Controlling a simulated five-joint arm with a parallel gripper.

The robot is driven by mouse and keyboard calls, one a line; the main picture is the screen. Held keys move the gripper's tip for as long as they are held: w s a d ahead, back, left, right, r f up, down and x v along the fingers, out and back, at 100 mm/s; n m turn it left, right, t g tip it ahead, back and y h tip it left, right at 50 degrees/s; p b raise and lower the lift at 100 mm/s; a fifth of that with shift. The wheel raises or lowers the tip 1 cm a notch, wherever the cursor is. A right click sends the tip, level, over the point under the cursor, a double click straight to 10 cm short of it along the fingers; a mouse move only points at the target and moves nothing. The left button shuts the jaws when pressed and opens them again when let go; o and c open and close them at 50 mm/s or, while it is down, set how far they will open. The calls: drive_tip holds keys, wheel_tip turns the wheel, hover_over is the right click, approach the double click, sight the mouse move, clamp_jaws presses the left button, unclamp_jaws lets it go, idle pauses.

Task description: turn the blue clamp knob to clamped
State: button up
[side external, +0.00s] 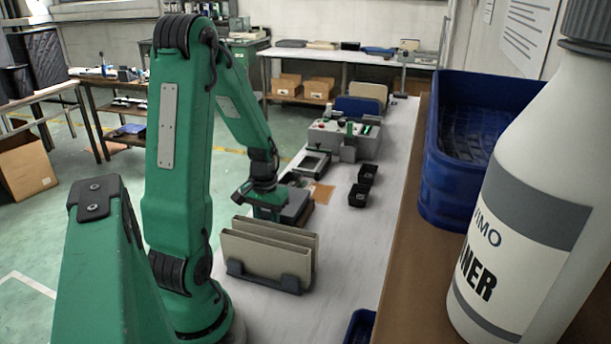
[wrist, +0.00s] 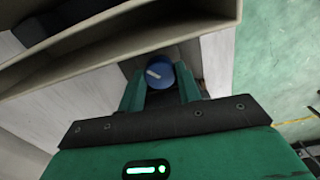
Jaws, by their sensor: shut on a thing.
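The blue clamp knob (wrist: 163,77) shows in the wrist view as a round cap with a white pointer mark on its left part, pointing toward the upper left. My gripper (wrist: 160,80) has its two green fingers on either side of the knob and is shut on it. In the side external view my gripper (side external: 268,208) is low over the bench, behind the beige panels, beside a dark grey block (side external: 296,206). The knob is hidden in that view.
Beige panels (side external: 268,255) stand upright in a dark rack close to my gripper; their edge also crosses the wrist view (wrist: 120,30). Black bins (side external: 360,194) and a grey control box (side external: 340,140) lie farther along the bench. A blue crate (side external: 450,150) and white bottle (side external: 530,200) stand right.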

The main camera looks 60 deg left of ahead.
drive_tip(key=m, duration=0.4)
drive_tip(key=shift+m, duration=2.1)
drive_tip(key=o, duration=0.7)
drive_tip(key=shift+r, duration=0.15)
drive_tip(key=shift+r, duration=3.8)
